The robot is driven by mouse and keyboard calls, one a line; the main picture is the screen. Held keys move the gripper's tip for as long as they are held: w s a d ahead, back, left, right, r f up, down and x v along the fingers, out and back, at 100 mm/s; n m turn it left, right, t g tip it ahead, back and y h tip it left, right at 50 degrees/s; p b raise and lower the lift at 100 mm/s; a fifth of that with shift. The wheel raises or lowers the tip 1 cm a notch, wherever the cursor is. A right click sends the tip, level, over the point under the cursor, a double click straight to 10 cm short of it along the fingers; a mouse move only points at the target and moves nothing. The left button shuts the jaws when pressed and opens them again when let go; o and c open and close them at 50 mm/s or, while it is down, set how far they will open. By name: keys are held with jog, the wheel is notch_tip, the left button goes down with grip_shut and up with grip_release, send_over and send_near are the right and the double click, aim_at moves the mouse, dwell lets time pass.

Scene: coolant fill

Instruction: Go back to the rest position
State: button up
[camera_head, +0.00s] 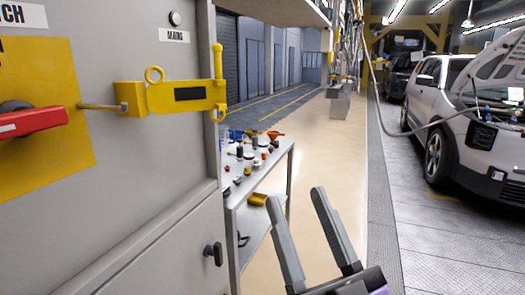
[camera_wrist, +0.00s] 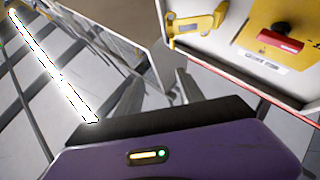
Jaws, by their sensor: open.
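My gripper (camera_head: 297,200) is raised in the head view, with its two grey fingers spread apart and nothing between them. It is at the lower middle of that view, right of the grey cabinet and in front of the bench. In the wrist view, the fingers (camera_wrist: 158,92) show above the purple gripper body and are also apart and empty. No part of the gripper appears to touch anything.
A grey cabinet (camera_head: 130,215) fills the left, with a red switch handle (camera_head: 35,121) and a yellow latch (camera_head: 180,97). A bench (camera_head: 240,192) with several small items stands beyond it. A white car (camera_head: 455,115) with raised hood is at right. Beige floor (camera_head: 310,145) between is clear.

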jog(key=s+d+f+m+h, duration=0.3)
jog(key=d+f+m+h, duration=0.15)
jog(key=f, duration=0.45)
jog(key=s+d+f+g+h, duration=0.1)
jog(key=s+d+f+g, duration=0.2)
jog(key=s+f, duration=0.4)
jog(key=s+d+f+g+h+p, duration=0.1)
jog(key=s+d+f+g, duration=0.2)
jog(key=s+f, duration=0.5)
jog(key=s+d+f+g+h, duration=0.2)
jog(key=s+f, duration=0.5)
jog(key=s, duration=0.4)
jog(key=d+g, duration=0.1)
jog(key=d, duration=0.1)
jog(key=shift+d+f, duration=0.35)
jog(key=shift+d, duration=0.05)
jog(key=shift+n, duration=0.25)
